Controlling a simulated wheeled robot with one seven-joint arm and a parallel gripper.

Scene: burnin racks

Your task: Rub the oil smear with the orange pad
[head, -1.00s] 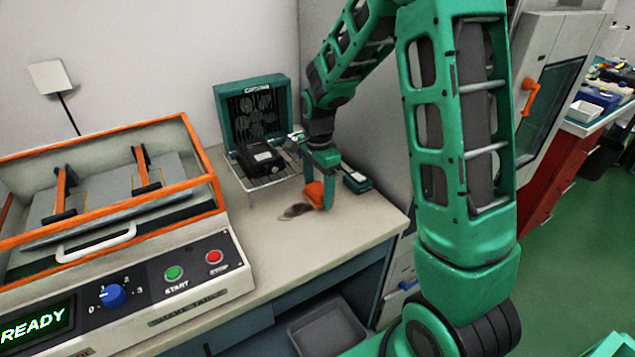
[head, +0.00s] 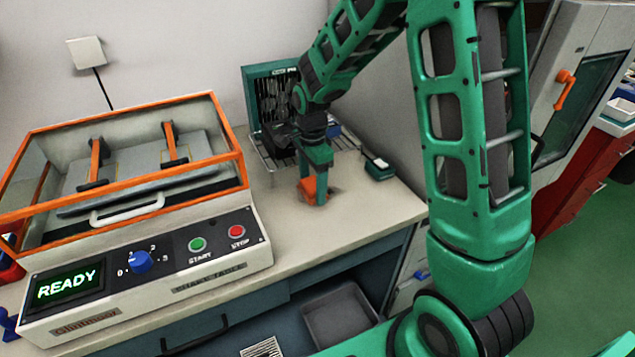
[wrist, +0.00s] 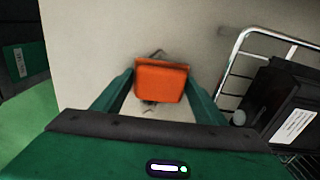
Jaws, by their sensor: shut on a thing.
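The orange pad (head: 307,190) is held between the fingers of my gripper (head: 316,192), low over the pale bench top. The wrist view shows the pad (wrist: 160,80) squarely between the two green fingers. Whether the pad touches the bench is hard to tell. The oil smear is mostly hidden by the pad and gripper. In the head view a faint dark patch (head: 334,190) shows just right of the fingers. In the wrist view thin dark marks (wrist: 157,54) show at the pad's far edge and at its near edge.
A wire rack with a black device (wrist: 290,108) stands close behind the pad, by a green fan box (head: 262,92). A small green box (head: 379,168) lies to the right. The shaker table (head: 150,250) fills the left. The bench's front edge is near.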

